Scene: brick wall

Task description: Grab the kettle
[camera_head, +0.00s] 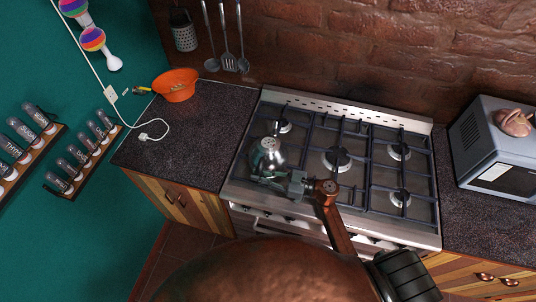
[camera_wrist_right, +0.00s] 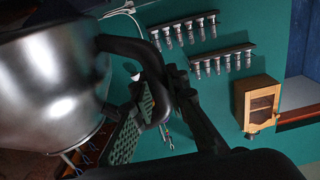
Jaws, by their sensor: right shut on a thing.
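The shiny metal kettle (camera_head: 267,155) is over the left part of the stove (camera_head: 375,190). In the right wrist view the kettle (camera_wrist_right: 50,85) fills the left side, with its black handle (camera_wrist_right: 130,46) curving toward the fingers. My right gripper (camera_head: 281,181) reaches it from the front right, and its dark fingers (camera_wrist_right: 150,108) are shut on the handle. I cannot tell whether the kettle's base touches the grate. My left gripper is not in view.
An orange bowl (camera_head: 176,84) sits on the left counter near a white cable (camera_head: 153,136). A grey microwave (camera_head: 495,150) stands at the right. Utensils (camera_head: 226,62) hang on the brick wall, and spice racks (camera_head: 85,155) are on the green wall. The right burners are bare.

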